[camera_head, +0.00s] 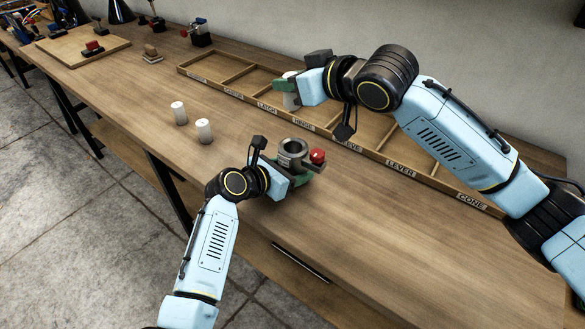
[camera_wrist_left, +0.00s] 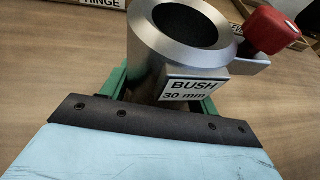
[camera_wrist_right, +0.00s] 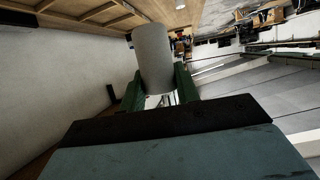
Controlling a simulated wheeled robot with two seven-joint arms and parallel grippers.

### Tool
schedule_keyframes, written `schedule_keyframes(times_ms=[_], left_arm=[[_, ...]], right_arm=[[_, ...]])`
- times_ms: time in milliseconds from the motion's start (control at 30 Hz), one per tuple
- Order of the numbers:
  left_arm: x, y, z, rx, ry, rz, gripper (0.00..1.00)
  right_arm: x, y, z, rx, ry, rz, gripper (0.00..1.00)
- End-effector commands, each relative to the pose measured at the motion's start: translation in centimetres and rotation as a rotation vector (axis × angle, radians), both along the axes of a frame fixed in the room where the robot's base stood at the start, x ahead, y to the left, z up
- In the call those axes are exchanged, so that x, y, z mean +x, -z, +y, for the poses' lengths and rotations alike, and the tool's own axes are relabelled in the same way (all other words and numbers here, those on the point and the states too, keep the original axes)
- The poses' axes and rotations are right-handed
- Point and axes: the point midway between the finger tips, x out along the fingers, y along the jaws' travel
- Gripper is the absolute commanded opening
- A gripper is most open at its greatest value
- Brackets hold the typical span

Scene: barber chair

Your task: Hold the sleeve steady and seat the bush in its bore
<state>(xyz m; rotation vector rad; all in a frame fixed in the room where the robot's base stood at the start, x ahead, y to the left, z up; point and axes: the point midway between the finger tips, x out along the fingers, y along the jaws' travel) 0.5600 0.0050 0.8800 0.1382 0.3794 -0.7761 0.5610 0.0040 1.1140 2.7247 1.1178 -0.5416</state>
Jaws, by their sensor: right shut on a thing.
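The steel sleeve (camera_head: 293,150) is a thick open ring standing on the bench, with a red knob (camera_head: 317,156) at its side. In the left wrist view its bore looks empty and a plate reads "BUSH 30 mm" (camera_wrist_left: 193,86). My left gripper (camera_head: 297,168) has its green fingers on either side of the sleeve; whether they press on it is hidden. My right gripper (camera_head: 287,92) is shut on a pale cylindrical bush (camera_wrist_right: 153,58), held near the bin tray, away from the sleeve. Its bush also shows in the head view (camera_head: 291,102).
Two pale cylinders (camera_head: 179,113) (camera_head: 204,131) stand on the bench left of the sleeve. A long labelled bin tray (camera_head: 375,157) runs behind it. A board (camera_head: 75,47) and small fixtures (camera_head: 197,36) sit far left. The bench right of the sleeve is clear.

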Motion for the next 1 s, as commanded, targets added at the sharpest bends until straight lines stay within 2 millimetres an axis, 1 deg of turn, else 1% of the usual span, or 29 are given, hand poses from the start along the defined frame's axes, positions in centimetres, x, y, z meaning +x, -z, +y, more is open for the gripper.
schedule_keyframes(times_ms=[33,200,367,467,633,867,1000], left_arm=[[0.0,0.0,0.0,0.0,0.0,0.0,0.5],[0.0,0.0,0.0,0.0,0.0,0.0,0.28],[0.0,0.0,0.0,0.0,0.0,0.0,0.27],[0.0,0.0,0.0,0.0,0.0,0.0,0.27],[0.0,0.0,0.0,0.0,0.0,0.0,0.27],[0.0,0.0,0.0,-0.001,0.0,0.001,0.27],[0.0,0.0,0.0,-0.001,0.0,0.001,0.27]], right_arm=[[0.0,0.0,0.0,0.001,0.0,-0.001,0.09],[0.0,0.0,0.0,0.0,0.0,0.0,0.09],[0.0,0.0,0.0,0.001,0.0,-0.001,0.09],[-0.1,0.4,0.2,0.002,0.009,-0.001,0.09],[-0.3,2.3,0.7,0.004,0.073,-0.003,0.09],[-0.2,4.6,0.1,0.0,0.175,0.003,0.09],[-0.2,7.1,-0.1,-0.004,0.193,0.006,0.09]])
